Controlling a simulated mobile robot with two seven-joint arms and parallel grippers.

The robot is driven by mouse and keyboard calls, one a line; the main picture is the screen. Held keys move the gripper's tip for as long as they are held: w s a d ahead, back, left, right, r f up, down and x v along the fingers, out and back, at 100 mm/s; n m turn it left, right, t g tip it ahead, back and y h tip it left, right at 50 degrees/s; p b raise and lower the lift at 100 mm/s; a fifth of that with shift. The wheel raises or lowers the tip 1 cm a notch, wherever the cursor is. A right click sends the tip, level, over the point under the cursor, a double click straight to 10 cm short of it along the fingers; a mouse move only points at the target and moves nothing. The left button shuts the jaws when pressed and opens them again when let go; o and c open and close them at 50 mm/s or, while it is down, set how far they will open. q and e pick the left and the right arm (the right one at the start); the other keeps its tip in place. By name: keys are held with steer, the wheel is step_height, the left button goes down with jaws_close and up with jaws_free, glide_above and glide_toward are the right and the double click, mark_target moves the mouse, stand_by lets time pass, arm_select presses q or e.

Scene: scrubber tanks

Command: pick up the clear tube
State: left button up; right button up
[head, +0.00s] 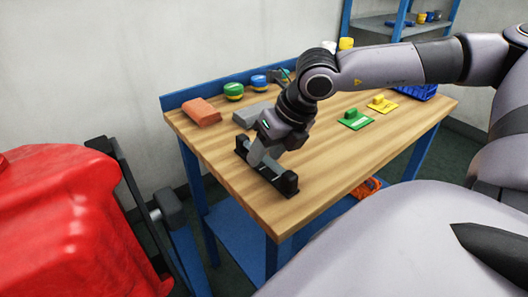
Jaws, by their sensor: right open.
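My right gripper (262,160) reaches down over the near left part of the wooden bench. Its jaws are open, low at a black stand (288,185) with two raised end blocks. A pale, see-through piece between the end blocks looks like the clear tube (271,167). My gripper hides much of it, and I cannot tell whether the jaws touch it. My left gripper is not in view.
The wooden bench (225,165) holds a red-brown block (202,112), a grey block (252,114), green and blue round items, and green (355,119) and yellow (382,104) plates. A large red object (75,225) stands at the left. The bench's front right is clear.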

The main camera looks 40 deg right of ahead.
steer(key=shift+w+f, duration=0.1)
steer(key=shift+f, duration=0.05)
jaws_close()
stand_by(0.4)
